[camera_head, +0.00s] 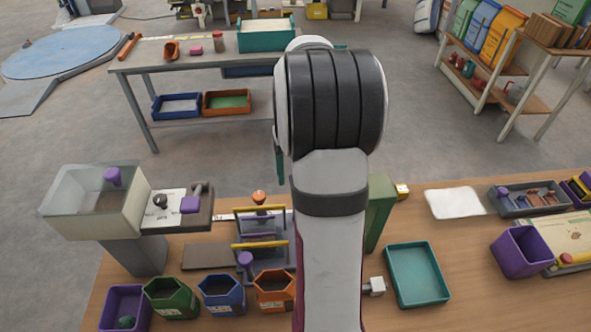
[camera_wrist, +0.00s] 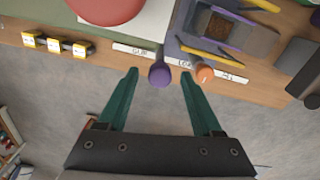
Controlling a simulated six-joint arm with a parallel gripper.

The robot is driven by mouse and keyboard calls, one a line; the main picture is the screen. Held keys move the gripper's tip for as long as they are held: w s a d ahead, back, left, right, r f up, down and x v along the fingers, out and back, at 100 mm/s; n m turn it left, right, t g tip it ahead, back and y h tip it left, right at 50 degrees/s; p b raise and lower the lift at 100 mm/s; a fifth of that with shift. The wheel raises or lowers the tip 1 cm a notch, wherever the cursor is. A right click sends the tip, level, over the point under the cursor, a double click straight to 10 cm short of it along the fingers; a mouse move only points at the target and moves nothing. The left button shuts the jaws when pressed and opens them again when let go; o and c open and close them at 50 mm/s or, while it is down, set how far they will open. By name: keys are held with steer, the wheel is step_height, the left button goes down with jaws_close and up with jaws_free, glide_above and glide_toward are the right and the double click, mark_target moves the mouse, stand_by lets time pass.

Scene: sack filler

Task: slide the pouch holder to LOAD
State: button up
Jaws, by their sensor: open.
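My gripper (camera_wrist: 159,72) is open and empty in the wrist view. Its two green fingers stand apart, with a round purple knob (camera_wrist: 160,77) between their tips; contact is not clear. The knob sits at the table's edge beside small white labels, one seeming to read LOAD (camera_wrist: 186,63). An orange knob (camera_wrist: 204,74) stands to its right. The pouch holder seems to be the grey and purple frame with yellow bars (camera_wrist: 232,36); it also shows in the head view (camera_head: 268,258). There my arm hides the purple knob and most of the gripper.
A clear hopper (camera_head: 95,205) stands at left. Several coloured bins line the front, including a blue one (camera_head: 222,293). A teal tray (camera_head: 418,275) and a green post (camera_head: 379,212) are right of my arm.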

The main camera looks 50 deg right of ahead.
step_height(320, 180, up, 16)
stand_by(0.3)
steer(key=shift+a+f, duration=0.1)
steer(key=s+a+f+n, duration=0.1)
steer(key=s+a+f, duration=0.1)
steer(key=a, duration=1.5)
steer(key=s+a+f+y, duration=0.1)
steer(key=s+a+f, duration=0.9)
steer(key=s+a, duration=0.2)
steer(key=a, duration=0.2)
steer(key=shift+s+a+y, duration=0.35)
steer(key=shift+y, duration=0.05)
